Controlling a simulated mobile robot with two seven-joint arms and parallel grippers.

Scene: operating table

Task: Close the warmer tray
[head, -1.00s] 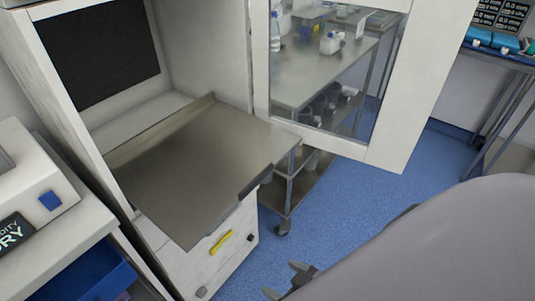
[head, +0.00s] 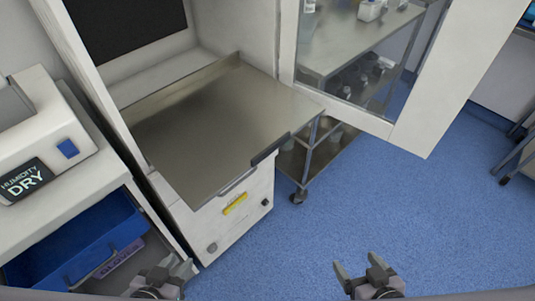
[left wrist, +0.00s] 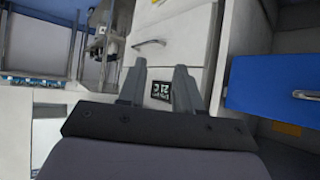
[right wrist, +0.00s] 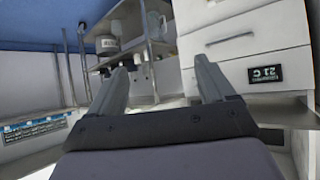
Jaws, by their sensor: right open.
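The warmer tray (head: 215,120) is a flat steel shelf pulled out of the white warmer cabinet (head: 235,30) in the head view. Its front edge overhangs the cabinet front, with a dark strip (head: 270,150) at the right part of that edge. My left gripper (head: 178,264) is at the bottom of the head view, below and in front of the tray, open and empty. My right gripper (head: 358,265) is to the right of it, also open and empty. Both are apart from the tray. I cannot make out the tray in either wrist view.
The cabinet's glazed door (head: 370,60) stands open at the right of the tray. A steel trolley (head: 315,150) stands behind it. At left are a humidity unit (head: 45,140) and an open blue drawer (head: 75,240). The blue floor (head: 390,210) at right is clear.

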